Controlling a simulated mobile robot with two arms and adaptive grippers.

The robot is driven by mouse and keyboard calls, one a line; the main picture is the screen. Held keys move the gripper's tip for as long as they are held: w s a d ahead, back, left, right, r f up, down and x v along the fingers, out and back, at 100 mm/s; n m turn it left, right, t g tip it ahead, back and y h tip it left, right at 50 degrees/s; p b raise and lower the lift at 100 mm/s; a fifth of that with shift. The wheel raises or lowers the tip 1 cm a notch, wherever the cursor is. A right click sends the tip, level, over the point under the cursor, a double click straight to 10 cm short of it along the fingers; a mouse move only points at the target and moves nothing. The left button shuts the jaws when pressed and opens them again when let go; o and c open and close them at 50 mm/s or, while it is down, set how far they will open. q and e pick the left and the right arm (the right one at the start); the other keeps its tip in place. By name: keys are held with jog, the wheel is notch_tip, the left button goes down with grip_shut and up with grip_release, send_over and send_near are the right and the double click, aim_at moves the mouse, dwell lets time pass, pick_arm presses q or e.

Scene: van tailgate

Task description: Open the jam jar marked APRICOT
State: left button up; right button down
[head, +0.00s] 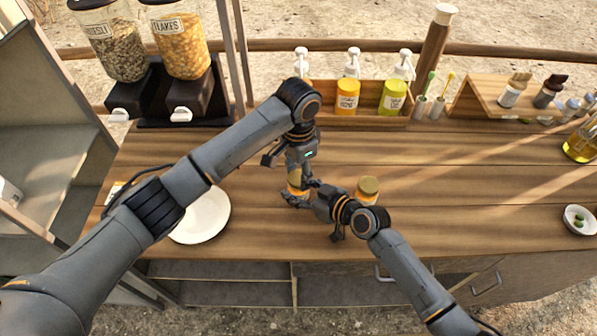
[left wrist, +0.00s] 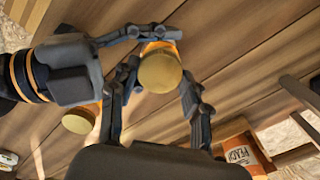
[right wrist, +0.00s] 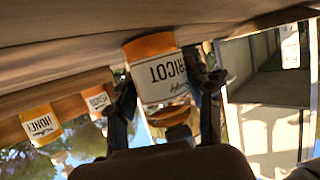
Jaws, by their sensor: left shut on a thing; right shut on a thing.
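The jam jar (right wrist: 157,75) shows upside down in the right wrist view, with orange jam and a white label reading "...RICOT". My right gripper (head: 297,197) is shut on its body from the side, low over the counter. My left gripper (head: 299,172) comes down from above and is shut on its gold lid (left wrist: 160,72). The lid sits on the jar; whether it is loosened I cannot tell. A second gold-lidded jar (head: 368,188) stands to the right on the counter, also seen in the left wrist view (left wrist: 80,121); its label is hidden.
A white plate (head: 203,216) lies left on the wooden counter (head: 450,190). Cereal dispensers (head: 180,45) stand back left. A crate (head: 372,120) of pump bottles is at the back, one marked PEACH (left wrist: 243,152). A small bowl (head: 579,220) sits far right. The counter's right middle is clear.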

aim_at(299, 177)
pick_arm(q)
jog(key=shift+r, duration=1)
jog(key=shift+r, duration=1.95)
pick_arm(e)
jog(key=shift+c, duration=2.3)
grip_release()
